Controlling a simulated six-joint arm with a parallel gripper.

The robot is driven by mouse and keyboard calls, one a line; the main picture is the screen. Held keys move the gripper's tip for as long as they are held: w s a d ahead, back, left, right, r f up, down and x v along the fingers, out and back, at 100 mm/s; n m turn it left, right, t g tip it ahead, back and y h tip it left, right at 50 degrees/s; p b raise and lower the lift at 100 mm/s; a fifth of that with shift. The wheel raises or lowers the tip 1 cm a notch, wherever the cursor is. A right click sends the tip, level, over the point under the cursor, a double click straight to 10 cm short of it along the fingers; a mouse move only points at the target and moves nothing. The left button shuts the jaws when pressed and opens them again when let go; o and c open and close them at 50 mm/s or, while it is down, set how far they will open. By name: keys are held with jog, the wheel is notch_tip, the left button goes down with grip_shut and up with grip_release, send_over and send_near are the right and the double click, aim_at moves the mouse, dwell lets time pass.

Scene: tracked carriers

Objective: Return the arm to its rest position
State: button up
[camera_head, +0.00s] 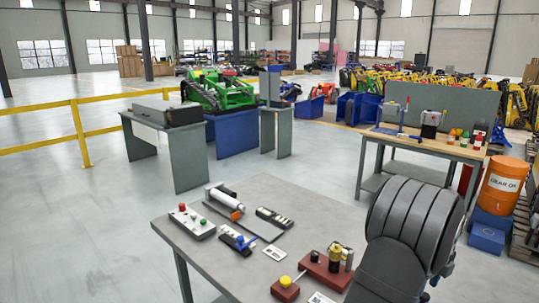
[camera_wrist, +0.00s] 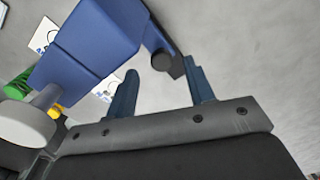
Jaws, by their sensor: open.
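My gripper (camera_wrist: 160,76) shows in the wrist view with its two blue-grey fingers apart and nothing between the tips. Just beyond the fingers is a blue block-shaped part (camera_wrist: 92,42) with a dark bracket and round black knob. I cannot tell whether a finger touches it. In the head view my dark ribbed arm (camera_head: 410,225) fills the lower right, over the workbench's right end. My gripper itself cannot be made out there.
The grey workbench (camera_head: 275,190) holds a control box (camera_head: 192,222), a white cylinder (camera_head: 222,198), a small blue device (camera_head: 237,240), and red blocks (camera_head: 286,289) at the front. A second bench (camera_head: 440,146) stands behind, beside an orange drum (camera_head: 503,185). The bench's back middle is clear.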

notch_tip(320, 180, down, 4)
jog(key=shift+r, duration=0.15)
jog(key=s+d, duration=0.7)
jog(key=shift+s+d+r, duration=0.2)
notch_tip(320, 180, up, 19)
jog(key=n, duration=0.5)
jog(key=shift+w+a+f, duration=0.15)
jog(key=shift+w+a, duration=0.1)
jog(key=shift+a, duration=0.2)
jog(key=shift+o, duration=0.4)
